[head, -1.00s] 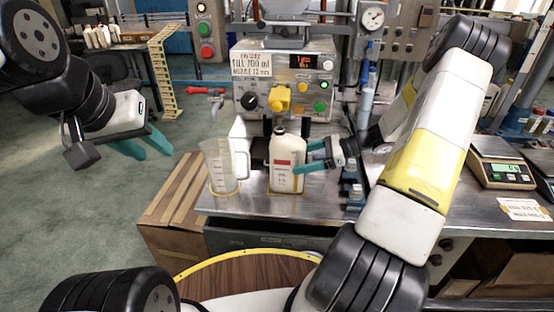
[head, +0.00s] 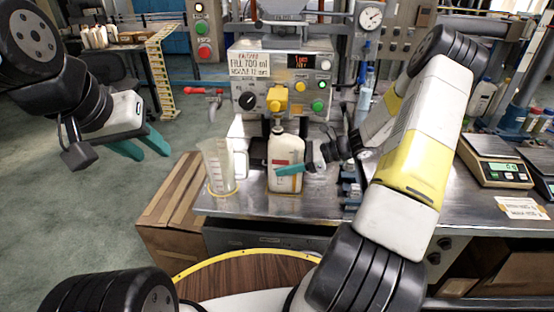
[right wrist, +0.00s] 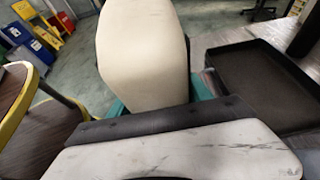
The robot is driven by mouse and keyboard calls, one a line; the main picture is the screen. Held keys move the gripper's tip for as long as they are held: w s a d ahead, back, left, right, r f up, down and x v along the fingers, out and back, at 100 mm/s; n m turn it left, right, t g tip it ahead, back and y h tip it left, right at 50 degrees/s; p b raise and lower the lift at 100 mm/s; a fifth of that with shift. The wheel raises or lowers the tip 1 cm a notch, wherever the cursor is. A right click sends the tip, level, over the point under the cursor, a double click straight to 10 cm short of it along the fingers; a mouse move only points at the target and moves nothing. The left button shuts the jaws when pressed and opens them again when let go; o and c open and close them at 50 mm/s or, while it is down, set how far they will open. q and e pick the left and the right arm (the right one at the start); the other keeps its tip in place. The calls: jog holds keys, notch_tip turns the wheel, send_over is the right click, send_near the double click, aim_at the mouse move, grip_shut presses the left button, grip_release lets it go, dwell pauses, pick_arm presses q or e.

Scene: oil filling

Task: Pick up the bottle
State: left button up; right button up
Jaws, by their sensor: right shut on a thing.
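The bottle (head: 285,173) is cream white with a label and a dark-topped neck. It stands upright on the steel bench in front of the filling machine. My left gripper (head: 140,145) is open and empty, in the air to the left, away from the bench.
A clear measuring beaker (head: 219,168) stands just left of the bottle. The filling machine (head: 284,85) with a yellow nozzle part (head: 277,99) is behind and above the bottle. A scale (head: 494,160) stands at the right. The bench front (head: 270,207) is clear.

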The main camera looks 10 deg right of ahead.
grip_shut()
jog(key=shift+r, duration=0.2)
jog(key=shift+r, duration=0.1)
jog(key=shift+s, duration=0.15)
jog(key=s+a, duration=0.2)
jog(key=s, duration=0.6)
jog(key=s+a, duration=0.3)
jog(key=s, duration=0.6)
